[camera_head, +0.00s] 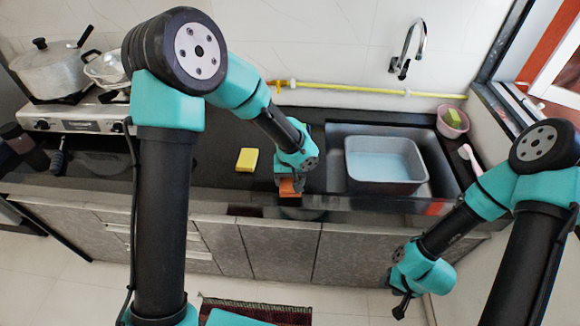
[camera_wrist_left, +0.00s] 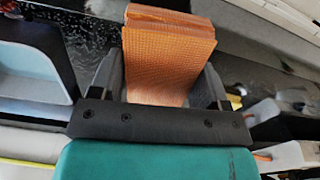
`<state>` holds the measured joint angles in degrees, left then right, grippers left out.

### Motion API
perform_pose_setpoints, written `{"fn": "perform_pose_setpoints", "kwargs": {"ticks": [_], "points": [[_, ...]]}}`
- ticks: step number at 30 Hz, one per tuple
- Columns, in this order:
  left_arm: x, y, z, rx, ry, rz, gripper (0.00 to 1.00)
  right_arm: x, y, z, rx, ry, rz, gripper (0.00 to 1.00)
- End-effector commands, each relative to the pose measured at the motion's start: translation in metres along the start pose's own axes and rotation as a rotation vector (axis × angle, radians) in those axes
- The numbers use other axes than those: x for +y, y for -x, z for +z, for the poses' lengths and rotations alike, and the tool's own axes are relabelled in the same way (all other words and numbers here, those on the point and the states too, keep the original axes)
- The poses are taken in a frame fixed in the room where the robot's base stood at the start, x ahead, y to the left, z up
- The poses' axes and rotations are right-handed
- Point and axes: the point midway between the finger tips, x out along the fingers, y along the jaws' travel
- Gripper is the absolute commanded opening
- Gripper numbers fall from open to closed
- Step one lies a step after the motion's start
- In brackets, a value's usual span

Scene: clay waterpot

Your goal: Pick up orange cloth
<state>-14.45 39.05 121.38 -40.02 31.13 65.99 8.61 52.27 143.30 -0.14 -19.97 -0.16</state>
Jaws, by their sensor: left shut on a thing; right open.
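The orange cloth (camera_head: 290,188) is a small folded stack at the front of the dark counter, left of the sink. It fills the upper middle of the left wrist view (camera_wrist_left: 165,55), with a woven grid texture. My left gripper (camera_head: 288,178) is shut on the cloth, its two fingers on either side of it. In the head view I cannot tell whether the cloth touches the counter. My right gripper (camera_head: 400,298) hangs at the lower right, in front of the cabinets, open and empty.
A yellow sponge (camera_head: 247,160) lies on the counter left of the cloth. A grey basin (camera_head: 384,187) with bluish water stands in the sink at right. A pink bowl (camera_head: 452,122) sits at the back right corner. A stove (camera_head: 75,117) with pots is at left.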

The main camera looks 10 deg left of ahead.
Motion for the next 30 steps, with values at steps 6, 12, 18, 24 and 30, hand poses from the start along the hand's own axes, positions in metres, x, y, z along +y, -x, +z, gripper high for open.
{"fn": "perform_pose_setpoints", "kwargs": {"ticks": [6,12,18,24,30], "points": [[0.0,0.004,0.042,0.0,-0.002,0.001,0.47,0.0,0.0,0.0,0.0,0.0,0.0,0.43],[-0.001,0.005,0.058,0.0,0.0,0.001,0.47,0.0,0.0,0.0,0.0,0.0,0.0,0.43],[-0.001,0.006,0.059,0.001,0.0,0.001,0.47,0.0,0.0,0.0,0.0,0.0,0.0,0.43],[-0.001,0.006,0.059,0.001,0.0,0.001,0.47,0.0,0.0,0.0,0.0,0.0,0.0,0.43],[-0.001,0.006,0.059,0.0,0.0,0.001,0.6,0.0,0.0,0.0,0.0,0.0,0.0,0.43]]}}
